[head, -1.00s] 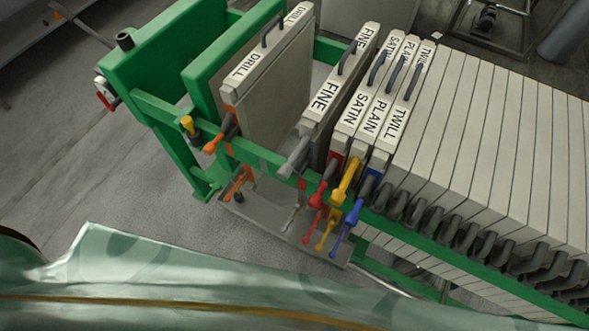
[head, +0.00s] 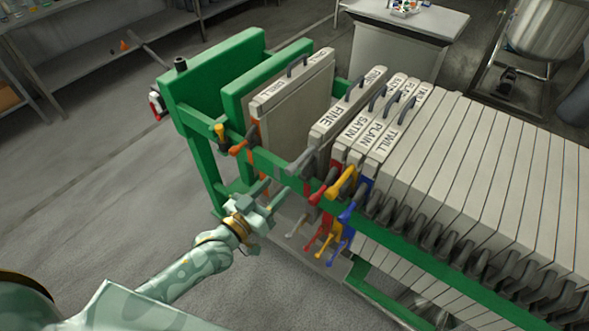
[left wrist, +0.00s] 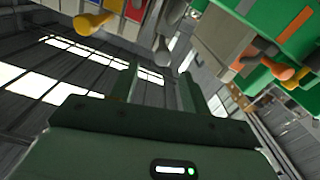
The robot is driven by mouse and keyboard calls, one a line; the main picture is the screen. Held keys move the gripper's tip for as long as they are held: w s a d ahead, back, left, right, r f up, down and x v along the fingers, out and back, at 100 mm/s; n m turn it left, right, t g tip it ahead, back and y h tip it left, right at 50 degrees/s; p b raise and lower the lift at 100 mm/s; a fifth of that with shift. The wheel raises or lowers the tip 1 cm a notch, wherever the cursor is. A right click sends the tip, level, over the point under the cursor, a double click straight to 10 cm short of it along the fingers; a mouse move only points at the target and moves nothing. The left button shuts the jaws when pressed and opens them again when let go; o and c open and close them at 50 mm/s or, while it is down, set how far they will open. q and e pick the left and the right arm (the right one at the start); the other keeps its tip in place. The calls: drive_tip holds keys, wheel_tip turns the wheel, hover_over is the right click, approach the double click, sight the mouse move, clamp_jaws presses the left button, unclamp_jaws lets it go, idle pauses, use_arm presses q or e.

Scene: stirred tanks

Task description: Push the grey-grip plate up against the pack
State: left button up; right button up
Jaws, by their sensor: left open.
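The grey-grip plate (head: 345,110), marked FINE, hangs upright in the green frame, its grey grip (head: 303,160) jutting out over the near rail. To its right stands the pack (head: 440,130), starting with the SATIN, PLAIN and TWILL plates; a narrow dark gap separates FINE from SATIN. My left gripper (head: 278,192) is open and empty, outside the near rail, below and left of the grey grip. In the left wrist view, my left gripper's fingers (left wrist: 157,78) stand apart, and the grey grip (left wrist: 165,42) shows beyond them. My right gripper is not in view.
The DRILL plate (head: 290,90) with an orange grip (head: 238,148) stands left of FINE, across a wider gap. The green near rail (head: 280,170) runs between my gripper and the plates. A drip tray (head: 330,262) hangs below. Floor is clear at left.

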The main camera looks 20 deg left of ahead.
sight(288, 173)
use_arm(q)
drive_tip(key=x, duration=0.7)
drive_tip(key=shift+w+a+f+b, duration=0.1)
drive_tip(key=shift+a+b, duration=0.1)
drive_tip(key=shift+b, duration=0.2)
drive_tip(key=shift+w+d, duration=0.25)
drive_tip(key=shift+w, duration=0.35)
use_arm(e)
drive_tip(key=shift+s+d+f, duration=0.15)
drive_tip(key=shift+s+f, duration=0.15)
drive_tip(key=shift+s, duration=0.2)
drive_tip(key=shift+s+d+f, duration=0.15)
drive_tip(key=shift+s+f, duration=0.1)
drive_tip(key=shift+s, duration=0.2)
use_arm(q)
clamp_jaws()
drive_tip(key=shift+d, duration=0.1)
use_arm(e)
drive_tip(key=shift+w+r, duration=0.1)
